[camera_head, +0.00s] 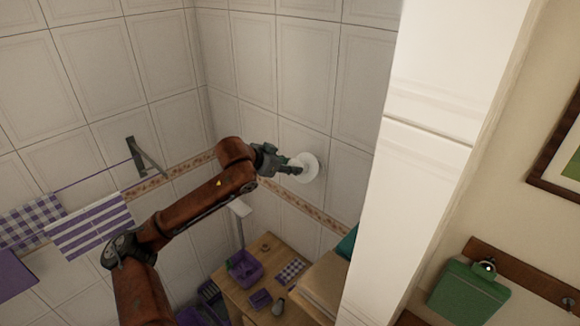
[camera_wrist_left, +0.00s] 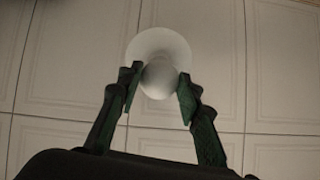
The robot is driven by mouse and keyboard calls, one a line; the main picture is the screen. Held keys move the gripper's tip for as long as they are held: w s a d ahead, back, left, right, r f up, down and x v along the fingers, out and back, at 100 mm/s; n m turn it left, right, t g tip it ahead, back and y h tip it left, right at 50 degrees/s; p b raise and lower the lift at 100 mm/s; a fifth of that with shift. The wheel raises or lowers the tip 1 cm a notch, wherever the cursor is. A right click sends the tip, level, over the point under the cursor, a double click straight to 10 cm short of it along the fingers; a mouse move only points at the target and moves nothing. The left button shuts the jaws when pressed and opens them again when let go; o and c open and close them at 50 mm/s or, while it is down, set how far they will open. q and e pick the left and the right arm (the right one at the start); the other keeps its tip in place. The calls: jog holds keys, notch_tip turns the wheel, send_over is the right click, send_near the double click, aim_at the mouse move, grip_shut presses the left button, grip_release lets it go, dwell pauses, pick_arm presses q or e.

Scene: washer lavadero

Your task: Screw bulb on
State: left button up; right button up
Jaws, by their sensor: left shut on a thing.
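A white bulb (camera_wrist_left: 159,78) is between the fingers of my left gripper (camera_wrist_left: 158,92) in the left wrist view. My left gripper is shut on it. Behind the bulb is a round white wall fitting (camera_wrist_left: 152,40), mounted on the tiles. In the head view my left gripper (camera_head: 291,167) reaches the white round fitting (camera_head: 309,168) on the tiled wall. The bulb lines up with the fitting; whether its base is seated in it is hidden. My right gripper is not in view.
A white pillar (camera_head: 415,170) stands close to the right of the fitting. Below is a wooden table (camera_head: 238,299) with a purple basket (camera_head: 244,268). Cloths (camera_head: 88,230) hang on a line at left.

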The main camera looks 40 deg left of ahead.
pick_arm(q)
jog(key=shift+f+m, duration=0.1)
jog(key=shift+m, duration=0.8)
jog(key=shift+s+a+r, duration=0.1)
jog(key=shift+s+r, duration=0.2)
jog(key=shift+w+f, duration=0.2)
jog(key=shift+w, duration=0.1)
dwell(0.4)
jog(key=o, duration=1.3)
jog(key=shift+o, duration=0.8)
jog(key=o, duration=0.4)
